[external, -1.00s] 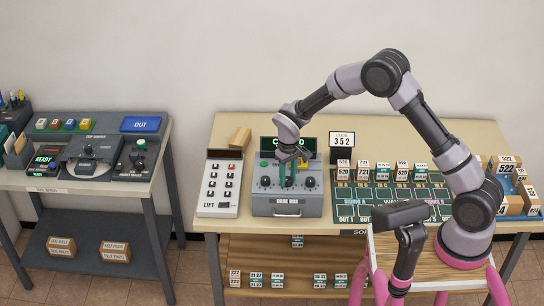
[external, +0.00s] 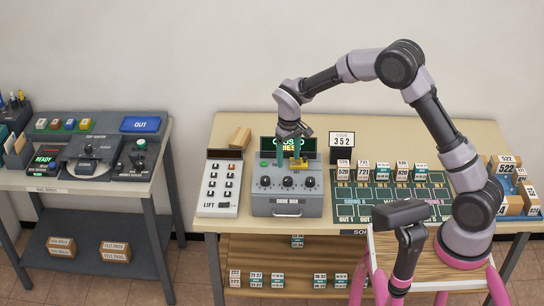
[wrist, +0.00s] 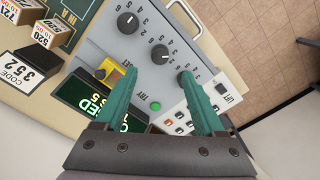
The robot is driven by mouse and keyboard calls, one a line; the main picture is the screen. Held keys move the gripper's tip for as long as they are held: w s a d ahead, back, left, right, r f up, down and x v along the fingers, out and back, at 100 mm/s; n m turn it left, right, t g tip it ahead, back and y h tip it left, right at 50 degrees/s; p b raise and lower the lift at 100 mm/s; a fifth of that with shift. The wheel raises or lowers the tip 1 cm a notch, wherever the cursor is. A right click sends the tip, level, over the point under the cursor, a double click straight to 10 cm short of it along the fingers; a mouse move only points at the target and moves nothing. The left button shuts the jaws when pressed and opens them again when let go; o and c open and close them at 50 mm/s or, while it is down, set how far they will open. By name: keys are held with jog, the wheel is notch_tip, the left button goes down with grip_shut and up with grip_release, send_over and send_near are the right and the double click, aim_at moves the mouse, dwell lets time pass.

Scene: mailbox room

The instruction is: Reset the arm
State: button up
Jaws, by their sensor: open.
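My gripper (external: 291,161) is above the back part of the grey code box (external: 262,207), near its green-lit display (external: 270,144). In the wrist view its two teal fingers (wrist: 160,100) are spread apart with nothing held between them. The code box shows below them, with several black dials (wrist: 160,55), a green button (wrist: 155,106) and a yellow piece (wrist: 109,70) beside the display. The yellow piece also shows next to the fingers in the external view (external: 299,163). The display is partly hidden by a finger.
A white LIFT keypad (external: 220,185) stands left of the box. A CODE 352 sign (external: 342,147) stands behind it to the right. Numbered boxes (external: 402,171) stand on the green board (external: 380,210). A grey side table (external: 150,185) is at left. Space above is clear.

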notch_tip(320, 180, up, 2)
jog(key=shift+r, duration=0.15)
dwell(0.4)
jog(key=w+d+r+m+t+y, duration=0.1)
jog(key=w+d+r+m, duration=0.15)
jog(key=d+r, duration=0.8)
jog(key=w+d+r+m+t+y, duration=0.15)
jog(key=w+d+r, duration=0.4)
jog(key=d, duration=0.75)
jog(key=s+d+r+m+t, duration=0.15)
jog(key=s+d+r, duration=0.25)
jog(key=d, duration=0.4)
jog(key=s+d+r+m, duration=0.3)
jog(key=d+r, duration=0.1)
jog(key=d, duration=0.3)
jog(key=s+d+m+t, duration=0.3)
jog(key=s+d, duration=0.7)
jog(key=shift+d+f+m, duration=0.15)
jog(key=shift+f+m, duration=0.15)
jog(key=shift+m, duration=0.05)
